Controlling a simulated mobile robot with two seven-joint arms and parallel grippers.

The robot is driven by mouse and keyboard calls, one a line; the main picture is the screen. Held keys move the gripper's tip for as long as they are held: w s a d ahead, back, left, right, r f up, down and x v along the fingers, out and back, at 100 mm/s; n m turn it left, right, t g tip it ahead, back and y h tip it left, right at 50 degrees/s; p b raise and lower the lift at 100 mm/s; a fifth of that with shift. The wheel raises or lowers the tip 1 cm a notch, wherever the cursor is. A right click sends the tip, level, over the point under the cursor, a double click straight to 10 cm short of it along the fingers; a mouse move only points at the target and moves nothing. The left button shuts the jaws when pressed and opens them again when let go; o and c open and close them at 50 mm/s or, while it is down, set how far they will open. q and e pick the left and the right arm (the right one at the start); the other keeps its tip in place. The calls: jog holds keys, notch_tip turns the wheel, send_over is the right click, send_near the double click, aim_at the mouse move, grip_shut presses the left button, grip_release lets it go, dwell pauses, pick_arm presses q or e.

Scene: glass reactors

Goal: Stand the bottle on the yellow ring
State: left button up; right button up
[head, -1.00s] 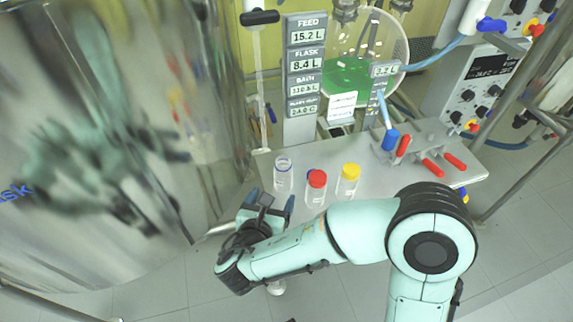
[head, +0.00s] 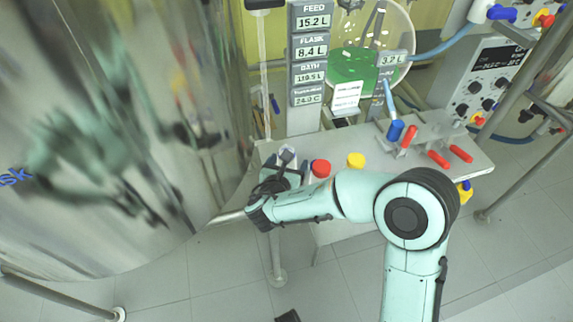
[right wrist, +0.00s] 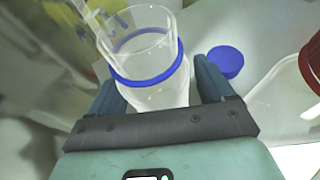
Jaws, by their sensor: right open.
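A clear open-topped bottle with a blue collar (right wrist: 158,94) stands between the two fingers of my right gripper (right wrist: 160,82) in the right wrist view. The fingers are open on either side of it; I cannot tell whether they touch it. In the head view my right gripper (head: 286,163) is at the bench's left front, and the bottle is mostly hidden there. A blue cap (right wrist: 226,62) lies beside the bottle. My left gripper is not in view.
A large shiny steel vessel (head: 120,130) fills the left. Red-handled clamps (head: 437,158) sit on the bench's right. Display panels (head: 309,50) rise behind.

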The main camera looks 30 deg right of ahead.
jog(key=shift+w, duration=0.1)
jog(key=c, duration=1.2)
